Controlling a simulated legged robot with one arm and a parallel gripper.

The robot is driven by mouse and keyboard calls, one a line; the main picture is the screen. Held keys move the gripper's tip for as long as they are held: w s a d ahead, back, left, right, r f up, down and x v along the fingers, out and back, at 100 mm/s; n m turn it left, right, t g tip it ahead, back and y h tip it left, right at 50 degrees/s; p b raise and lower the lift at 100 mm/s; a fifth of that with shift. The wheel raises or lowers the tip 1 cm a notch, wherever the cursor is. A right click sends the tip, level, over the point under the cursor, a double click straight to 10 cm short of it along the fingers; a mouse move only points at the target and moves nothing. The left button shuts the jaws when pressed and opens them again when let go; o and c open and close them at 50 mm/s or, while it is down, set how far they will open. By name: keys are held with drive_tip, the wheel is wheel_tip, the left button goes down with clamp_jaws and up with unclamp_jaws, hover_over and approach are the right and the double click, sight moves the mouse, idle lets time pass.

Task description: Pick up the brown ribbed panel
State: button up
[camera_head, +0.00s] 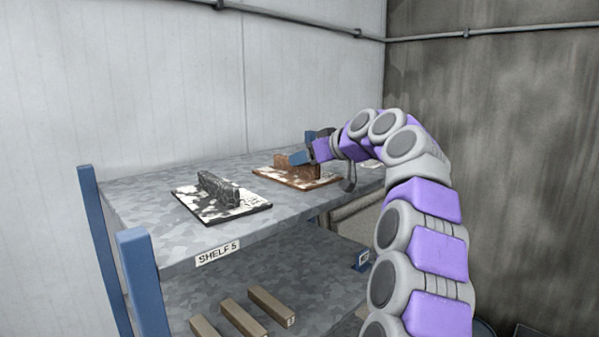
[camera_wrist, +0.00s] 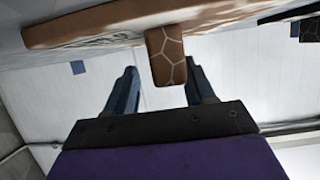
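The brown ribbed panel (camera_head: 312,182) lies flat on the top shelf, with a brown rib standing up from a white-and-brown patterned plate. My gripper (camera_head: 302,157) is at the rib, with blue fingers. In the wrist view, the panel's brown underside edge and plate (camera_wrist: 100,28) cross the top. Its rib (camera_wrist: 166,58) with pale crack lines projects between my two open fingers (camera_wrist: 160,75). A gap shows on the left finger's side; the right finger is very close to the rib. My gripper hides part of the rib in the head view.
A black ribbed panel (camera_head: 240,208) lies to the left on the same grey shelf (camera_head: 150,222), labelled SHELF 5. Several tan bars (camera_head: 240,318) lie on the shelf below. Blue posts (camera_head: 137,270) stand at the left end. A wall is behind.

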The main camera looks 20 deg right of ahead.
drive_tip(key=shift+w+a+f, duration=0.1)
drive_tip(key=shift+w+a, duration=0.2)
drive_tip(key=shift+w, duration=0.05)
drive_tip(key=shift+s+a, duration=0.1)
drive_tip(key=shift+a, duration=0.6)
drive_tip(key=shift+c, duration=0.7)
drive_tip(key=c, duration=0.3)
drive_tip(key=shift+d, duration=0.4)
clamp_jaws()
